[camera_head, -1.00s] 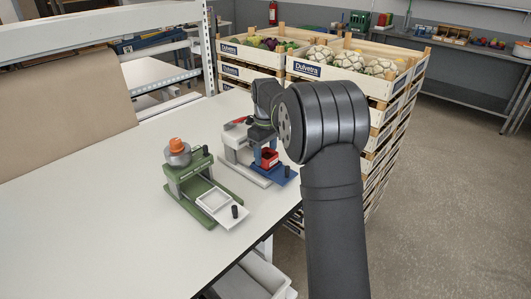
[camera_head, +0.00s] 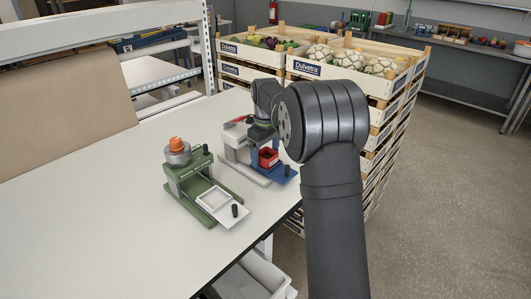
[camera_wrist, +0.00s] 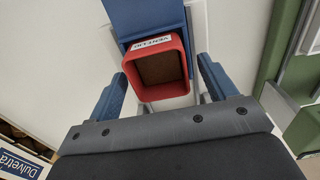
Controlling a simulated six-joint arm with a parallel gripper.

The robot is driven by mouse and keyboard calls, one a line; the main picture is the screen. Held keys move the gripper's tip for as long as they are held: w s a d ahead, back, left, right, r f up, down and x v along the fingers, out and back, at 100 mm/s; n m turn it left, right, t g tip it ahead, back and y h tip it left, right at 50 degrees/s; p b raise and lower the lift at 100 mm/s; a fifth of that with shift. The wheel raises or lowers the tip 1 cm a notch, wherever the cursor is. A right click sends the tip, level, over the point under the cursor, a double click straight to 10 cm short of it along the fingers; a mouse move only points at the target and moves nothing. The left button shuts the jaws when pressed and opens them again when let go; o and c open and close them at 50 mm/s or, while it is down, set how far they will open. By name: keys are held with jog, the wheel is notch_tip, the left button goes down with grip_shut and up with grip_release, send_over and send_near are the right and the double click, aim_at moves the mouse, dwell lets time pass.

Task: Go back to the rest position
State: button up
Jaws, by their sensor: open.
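My gripper (camera_wrist: 161,72) is open, with its two blue fingers spread on either side of a red box (camera_wrist: 163,98) in the wrist view. The box has an open top, a dark brown inside and a small white label on its rim. I cannot tell whether the fingers touch it. In the head view the red box (camera_head: 268,157) sits at the front of a white and blue device (camera_head: 236,145) on the table, below the end of my arm. My fingers are not clearly visible there.
A green press-like device (camera_head: 187,178) with an orange knob and a white tray stands left on the white table (camera_head: 95,225). Stacked wooden crates (camera_head: 345,88) of produce rise behind my arm. A shelf frame (camera_head: 100,22) stands at the back left. The left tabletop is clear.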

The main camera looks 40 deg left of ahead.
jog(key=shift+r, duration=0.1)
notch_tip(320, 180, up, 8)
dwell(0.9)
jog(key=shift+f, duration=4.05)
